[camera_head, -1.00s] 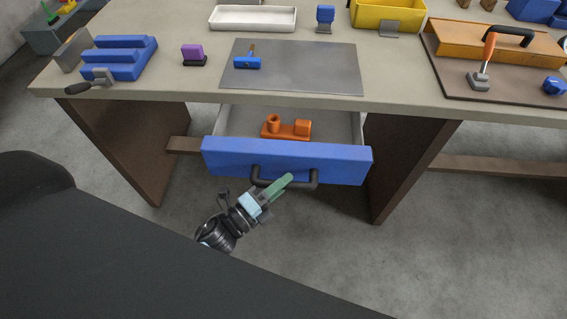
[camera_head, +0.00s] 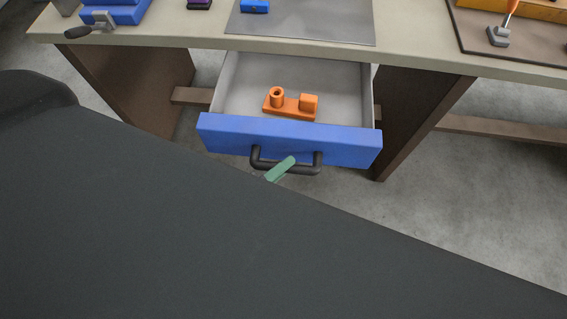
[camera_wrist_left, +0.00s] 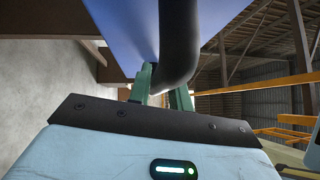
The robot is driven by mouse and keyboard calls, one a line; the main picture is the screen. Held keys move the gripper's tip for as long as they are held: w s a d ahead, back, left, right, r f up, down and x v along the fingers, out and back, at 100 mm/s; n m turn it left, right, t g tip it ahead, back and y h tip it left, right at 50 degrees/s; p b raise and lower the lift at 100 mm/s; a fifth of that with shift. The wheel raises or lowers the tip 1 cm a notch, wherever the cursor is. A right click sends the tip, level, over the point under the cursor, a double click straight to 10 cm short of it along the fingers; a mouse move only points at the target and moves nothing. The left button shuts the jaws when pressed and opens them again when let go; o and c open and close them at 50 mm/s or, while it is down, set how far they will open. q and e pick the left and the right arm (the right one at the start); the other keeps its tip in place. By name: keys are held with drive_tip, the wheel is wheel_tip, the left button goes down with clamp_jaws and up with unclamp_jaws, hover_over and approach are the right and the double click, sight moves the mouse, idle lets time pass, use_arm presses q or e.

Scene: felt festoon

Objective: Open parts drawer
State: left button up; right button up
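The parts drawer (camera_head: 225,134) has a blue front and a grey inside, and stands well out from under the workbench. Its dark bar handle (camera_head: 313,168) is on the front face. My left gripper (camera_head: 280,169) is at the handle; in the head view only a green finger shows clearly, the rest being hidden behind my own dark body. In the left wrist view, the green fingers (camera_wrist_left: 163,90) sit on either side of the dark handle (camera_wrist_left: 180,45), shut on it, close to the blue front. My right gripper is not in view.
An orange part (camera_head: 290,108) with a ring and a block lies inside the drawer. The workbench top (camera_head: 190,32) is above, with brown side panels (camera_head: 420,115) either side of the drawer. Concrete floor (camera_head: 480,190) is clear at right.

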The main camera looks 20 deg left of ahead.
use_arm(q)
drive_tip(key=o, duration=0.4)
drive_tip(key=b+v, duration=0.1)
drive_tip(key=v, duration=0.7)
drive_tip(key=shift+w, duration=0.1)
idle(0.4)
